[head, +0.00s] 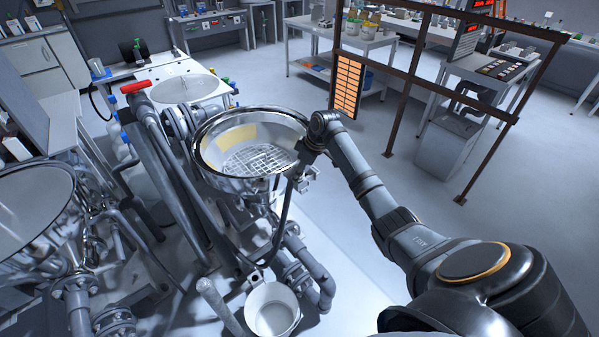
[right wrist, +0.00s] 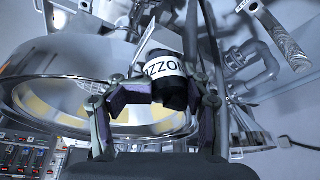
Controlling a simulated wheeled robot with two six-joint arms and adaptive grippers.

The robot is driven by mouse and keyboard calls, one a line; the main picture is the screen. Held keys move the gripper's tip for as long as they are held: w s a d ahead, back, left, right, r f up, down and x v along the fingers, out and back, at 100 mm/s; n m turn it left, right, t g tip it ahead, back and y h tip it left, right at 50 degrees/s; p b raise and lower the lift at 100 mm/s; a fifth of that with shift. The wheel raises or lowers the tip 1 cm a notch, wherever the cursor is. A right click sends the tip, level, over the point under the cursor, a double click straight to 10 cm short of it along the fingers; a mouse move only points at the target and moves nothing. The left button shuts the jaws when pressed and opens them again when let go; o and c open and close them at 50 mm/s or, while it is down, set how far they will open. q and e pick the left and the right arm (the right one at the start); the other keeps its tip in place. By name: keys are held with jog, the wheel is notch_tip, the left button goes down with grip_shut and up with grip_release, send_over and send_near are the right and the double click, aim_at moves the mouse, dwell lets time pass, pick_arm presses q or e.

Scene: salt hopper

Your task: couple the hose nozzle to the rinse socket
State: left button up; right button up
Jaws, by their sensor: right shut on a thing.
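My right gripper (head: 307,170) is at the right rim of the steel hopper in the head view. In the right wrist view its fingers (right wrist: 165,102) are shut on the hose nozzle (right wrist: 167,66), a black piece with a white lettered band. The nozzle sits closer to the right finger pad. A dark hose (head: 284,216) hangs from the gripper down towards the white bucket. I cannot make out the rinse socket for certain in either view. My left gripper is not in view.
The round hopper (head: 207,160) with a grid inside is directly left of my right gripper. Pipes (head: 297,262) and a white bucket (head: 288,292) stand below. A second vessel (head: 62,215) is at left. A brown frame (head: 399,97) stands at right; the floor before it is clear.

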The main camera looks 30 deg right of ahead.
jog(key=shift+f, duration=0.1)
grip_shut()
jog(key=shift+d+y+p, duration=0.25)
jog(key=shift+y+p, duration=0.15)
jog(key=shift+y, duration=0.1)
jog(key=shift+d+y, duration=0.2)
jog(key=shift+y, duration=0.3)
jog(key=shift+p, duration=0.3)
